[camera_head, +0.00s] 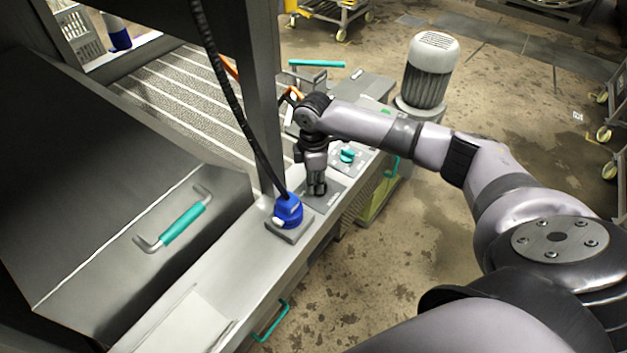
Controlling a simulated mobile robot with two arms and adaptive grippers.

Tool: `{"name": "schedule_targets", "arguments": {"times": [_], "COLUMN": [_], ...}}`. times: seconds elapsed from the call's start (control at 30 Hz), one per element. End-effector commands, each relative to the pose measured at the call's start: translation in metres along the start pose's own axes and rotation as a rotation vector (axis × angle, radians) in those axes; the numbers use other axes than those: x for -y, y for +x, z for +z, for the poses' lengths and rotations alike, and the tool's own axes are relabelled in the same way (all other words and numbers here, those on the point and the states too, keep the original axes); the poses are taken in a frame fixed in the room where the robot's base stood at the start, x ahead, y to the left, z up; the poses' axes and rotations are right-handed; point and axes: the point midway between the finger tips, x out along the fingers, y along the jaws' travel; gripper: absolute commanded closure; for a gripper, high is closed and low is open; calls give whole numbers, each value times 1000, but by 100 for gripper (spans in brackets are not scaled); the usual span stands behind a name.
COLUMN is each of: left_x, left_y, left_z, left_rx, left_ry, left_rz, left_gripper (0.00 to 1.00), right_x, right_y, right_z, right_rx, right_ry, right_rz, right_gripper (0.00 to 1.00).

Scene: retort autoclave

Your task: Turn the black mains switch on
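My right gripper (317,187) points down over a grey plate (328,200) on the metal ledge of the machine. Its fingers look close together, but at this size I cannot tell whether they are open, shut or holding something. I cannot make out a black mains switch; the gripper covers part of the plate, where a switch could be hidden. My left gripper is not in view.
A blue plug-like fitting (288,210) with a black cable stands left of the gripper. A teal knob (347,155) sits on a panel behind it. A grey upright post (259,100) rises close by on the left. A motor (431,72) stands beyond my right arm.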

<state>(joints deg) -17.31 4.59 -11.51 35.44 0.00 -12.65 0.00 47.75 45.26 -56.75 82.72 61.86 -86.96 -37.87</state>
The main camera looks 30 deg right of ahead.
Motion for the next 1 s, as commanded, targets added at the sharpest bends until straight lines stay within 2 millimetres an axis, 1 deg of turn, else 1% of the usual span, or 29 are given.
{"name": "schedule_targets", "arguments": {"times": [0.03,0.2,0.23,0.53,0.67,0.87,1.0], "left_x": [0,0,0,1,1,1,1], "left_y": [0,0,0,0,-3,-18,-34], "left_z": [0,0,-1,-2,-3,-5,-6], "left_rx": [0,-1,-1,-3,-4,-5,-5], "left_ry": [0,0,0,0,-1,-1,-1], "left_rz": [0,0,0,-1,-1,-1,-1], "left_gripper": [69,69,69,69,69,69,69], "right_x": [0,0,0,0,0,-1,-2], "right_y": [0,0,0,-1,-2,-4,-6], "right_z": [0,0,0,0,0,-1,-1], "right_rx": [0,0,0,0,0,-1,-2], "right_ry": [0,0,0,1,14,84,178], "right_rz": [0,0,0,0,0,-2,-3], "right_gripper": [88,99,100,100,100,100,100]}}
